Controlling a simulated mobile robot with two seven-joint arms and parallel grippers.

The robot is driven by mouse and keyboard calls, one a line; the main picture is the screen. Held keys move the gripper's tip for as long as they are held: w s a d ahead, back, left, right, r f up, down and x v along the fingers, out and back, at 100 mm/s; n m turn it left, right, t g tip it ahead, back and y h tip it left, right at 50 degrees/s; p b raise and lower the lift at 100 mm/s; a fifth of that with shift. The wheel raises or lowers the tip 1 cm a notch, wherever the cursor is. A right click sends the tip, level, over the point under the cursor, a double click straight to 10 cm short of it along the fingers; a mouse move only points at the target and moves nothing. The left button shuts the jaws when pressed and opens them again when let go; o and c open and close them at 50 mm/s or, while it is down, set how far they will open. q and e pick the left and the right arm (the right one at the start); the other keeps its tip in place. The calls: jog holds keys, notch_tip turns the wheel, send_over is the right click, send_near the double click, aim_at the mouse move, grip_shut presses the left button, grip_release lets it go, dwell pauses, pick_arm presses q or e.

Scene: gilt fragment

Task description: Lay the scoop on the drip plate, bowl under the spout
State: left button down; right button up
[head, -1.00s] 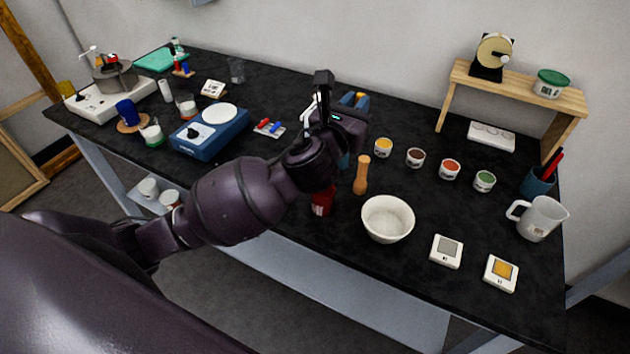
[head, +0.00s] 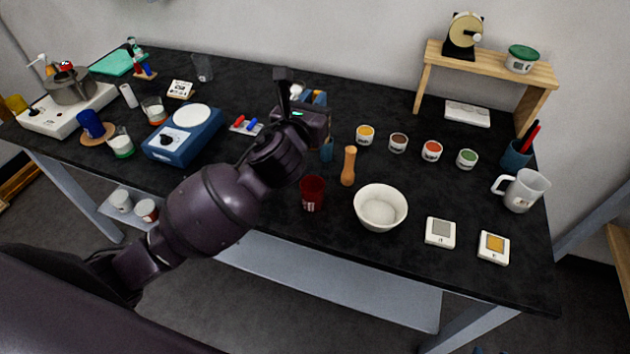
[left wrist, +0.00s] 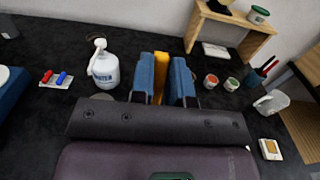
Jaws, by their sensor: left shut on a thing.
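My left gripper (head: 316,98) is over the back middle of the black table, partly hidden by its own wrist. In the left wrist view its two blue fingers (left wrist: 162,80) are shut on a yellow piece (left wrist: 160,68). Only part of this piece shows, so I cannot tell whether it is the scoop's handle. A white wash bottle (left wrist: 104,68) with a bent spout stands left of the fingers. A small grey disc (left wrist: 102,97) lies in front of the bottle, partly covered by my gripper; it may be the drip plate. No scoop bowl is visible. My right gripper is not in view.
A white bowl (head: 380,208), a red cup (head: 312,192) and a wooden pestle-like piece (head: 348,166) stand near the front. A wooden shelf (head: 490,62) stands at back right. A blue hotplate (head: 182,140) is at left.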

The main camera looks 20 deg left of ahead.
pick_arm(q)
jog(key=shift+f, duration=0.1)
notch_tip(320, 180, down, 19)
jog(key=b, duration=0.2)
jog(key=shift+f+b, duration=0.2)
jog(key=shift+b, duration=0.1)
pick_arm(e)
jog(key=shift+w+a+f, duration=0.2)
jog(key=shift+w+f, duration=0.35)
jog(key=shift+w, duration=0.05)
pick_arm(q)
jog(key=shift+f, duration=0.1)
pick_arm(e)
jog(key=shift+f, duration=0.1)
pick_arm(q)
jog(key=c, duration=1.1)
grip_release()
jog(key=shift+f, duration=0.15)
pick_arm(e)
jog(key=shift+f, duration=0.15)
